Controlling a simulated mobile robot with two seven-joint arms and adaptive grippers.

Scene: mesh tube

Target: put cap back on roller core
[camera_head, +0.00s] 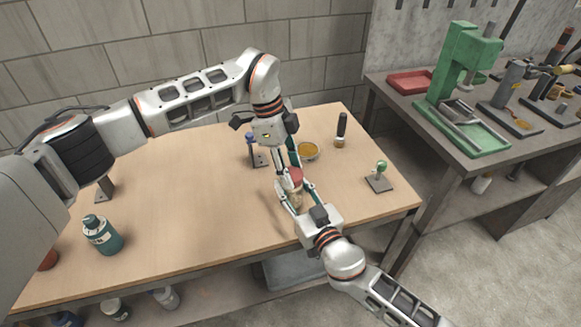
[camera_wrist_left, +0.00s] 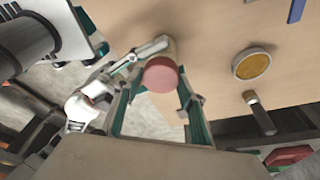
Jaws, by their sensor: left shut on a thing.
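The red cap (camera_head: 295,175) is between the fingertips of my left gripper (camera_head: 290,172), which is shut on it and points down. In the left wrist view the round cap (camera_wrist_left: 161,75) shows face-on between the teal fingers. The roller core (camera_head: 297,199), a beige cylinder, is just below the cap, between the fingers of my right gripper (camera_head: 296,196). The right gripper appears shut on it.
On the wooden table (camera_head: 190,190) stand a blue-topped stand (camera_head: 252,150), a yellow-filled dish (camera_head: 307,151), a black-handled brush (camera_head: 341,130), a green-topped stand (camera_head: 379,178) and a teal bottle (camera_head: 102,235). The table's middle left is clear. A side bench holds a green press (camera_head: 462,65).

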